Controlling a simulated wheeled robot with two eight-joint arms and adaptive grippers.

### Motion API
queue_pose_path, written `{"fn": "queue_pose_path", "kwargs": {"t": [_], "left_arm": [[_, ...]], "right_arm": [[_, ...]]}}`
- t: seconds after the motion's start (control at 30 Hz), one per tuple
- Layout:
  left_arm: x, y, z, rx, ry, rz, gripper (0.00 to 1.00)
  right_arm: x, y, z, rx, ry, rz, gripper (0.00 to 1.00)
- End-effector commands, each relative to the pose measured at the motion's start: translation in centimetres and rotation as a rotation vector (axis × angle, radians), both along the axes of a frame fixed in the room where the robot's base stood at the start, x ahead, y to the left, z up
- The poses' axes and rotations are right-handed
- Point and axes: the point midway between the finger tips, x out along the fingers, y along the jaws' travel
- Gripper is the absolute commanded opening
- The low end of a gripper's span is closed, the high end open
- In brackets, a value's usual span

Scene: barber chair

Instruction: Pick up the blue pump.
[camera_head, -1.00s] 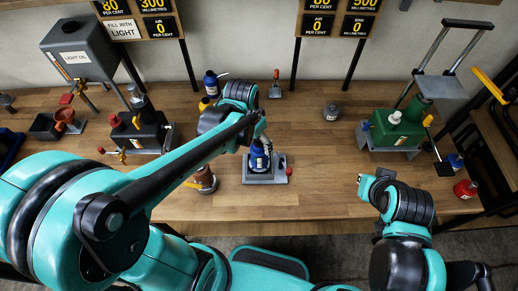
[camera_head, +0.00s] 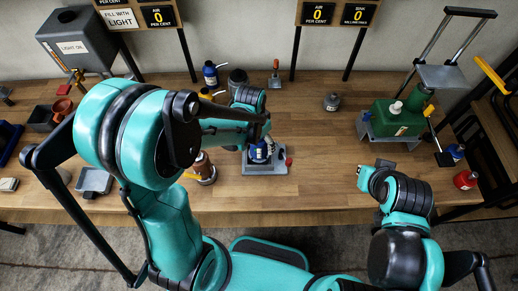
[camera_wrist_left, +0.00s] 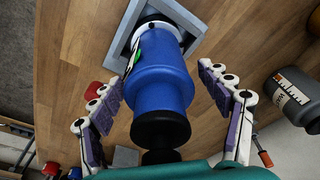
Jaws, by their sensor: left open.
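The blue pump (camera_head: 261,151) stands on a small grey stand (camera_head: 265,170) in the middle of the table, partly hidden by my left gripper (camera_head: 262,132). In the left wrist view the blue pump (camera_wrist_left: 160,82) has a blue body, a black end towards me and its far end at the grey square frame (camera_wrist_left: 128,38). The open fingers of my left gripper (camera_wrist_left: 162,84) are on either side of it, with wood visible between the right finger and the pump. My right gripper (camera_head: 375,175) is over the table's front right; its finger opening is unclear.
A red knob (camera_head: 289,161) is beside the stand. A brown bottle (camera_head: 203,168) stands to its left, and a blue bottle (camera_head: 210,73) and a grey can (camera_head: 237,80) stand behind. A green can (camera_head: 398,120) is at the right.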

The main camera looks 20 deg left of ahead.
Motion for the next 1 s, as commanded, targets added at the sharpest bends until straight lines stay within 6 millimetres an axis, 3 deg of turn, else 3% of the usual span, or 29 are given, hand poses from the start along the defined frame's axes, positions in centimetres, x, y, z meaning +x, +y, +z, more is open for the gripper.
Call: {"fn": "queue_pose_path", "kwargs": {"t": [0.03,0.33,0.67,1.0], "left_arm": [[0.0,0.0,0.0,0.0,0.0,0.0,0.77],[0.0,0.0,0.0,0.0,0.0,0.0,0.0],[0.0,0.0,0.6,0.0,-0.001,0.0,0.0],[0.0,0.0,6.1,0.0,-0.001,0.0,0.0]], "right_arm": [[0.0,0.0,0.0,0.0,0.0,0.0,0.0],[0.0,0.0,0.0,0.0,0.0,0.0,0.0],[0.0,0.0,0.2,0.0,0.0,0.0,0.0],[0.0,0.0,1.7,0.0,0.0,0.0,0.0]]}}
